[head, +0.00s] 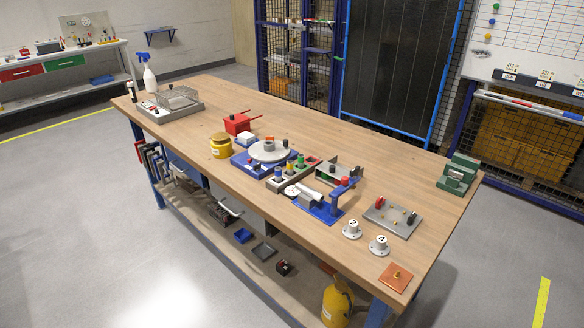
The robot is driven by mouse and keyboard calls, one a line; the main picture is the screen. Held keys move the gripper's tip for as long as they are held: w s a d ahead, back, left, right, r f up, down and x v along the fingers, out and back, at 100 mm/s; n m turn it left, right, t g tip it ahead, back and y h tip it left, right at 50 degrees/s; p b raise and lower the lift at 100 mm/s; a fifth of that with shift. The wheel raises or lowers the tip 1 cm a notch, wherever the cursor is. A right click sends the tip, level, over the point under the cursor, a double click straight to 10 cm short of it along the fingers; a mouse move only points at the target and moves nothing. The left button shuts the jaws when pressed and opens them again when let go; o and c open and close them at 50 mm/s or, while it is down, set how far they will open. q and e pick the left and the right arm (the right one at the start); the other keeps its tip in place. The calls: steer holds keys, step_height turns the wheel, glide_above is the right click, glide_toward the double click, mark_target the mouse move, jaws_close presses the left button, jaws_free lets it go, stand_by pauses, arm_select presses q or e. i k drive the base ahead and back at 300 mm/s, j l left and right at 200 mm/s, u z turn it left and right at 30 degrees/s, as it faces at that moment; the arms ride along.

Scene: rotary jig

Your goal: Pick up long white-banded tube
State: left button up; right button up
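No tube can be picked out for certain as the long white-banded one at this size. A narrow grey rack (272,186) in the middle of the workbench holds several short coloured pieces: a blue one (278,173), a yellow one (290,167) and a green one (301,161). Any bands on them are too small to tell. A pale cylinder (311,195) lies at the blue fixture (325,213) to the right of the rack. Neither of my grippers is in view.
A blue-based rotary jig with a grey disc (268,150) sits beside the rack. A yellow pot (220,146), red box (237,124), grey plate (392,218), white knobs (352,229) and green block (460,171) stand around. The wooden bench top (270,105) is clear along its far side.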

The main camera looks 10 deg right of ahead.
mark_target(308, 191)
steer(key=i+z, duration=0.1)
steer(key=z, duration=0.35)
steer(key=j+z, duration=0.15)
steer(key=z, duration=0.3)
steer(key=j+z, duration=0.15)
steer(key=z, duration=0.25)
steer(key=i+j+z, duration=0.15)
steer(key=j+z, duration=0.25)
steer(key=j, duration=0.5)
steer(key=j+z, duration=0.4)
steer(key=j, duration=0.55)
steer(key=k+j+z, duration=0.1)
steer(key=j+z, duration=0.3)
steer(key=j, duration=0.55)
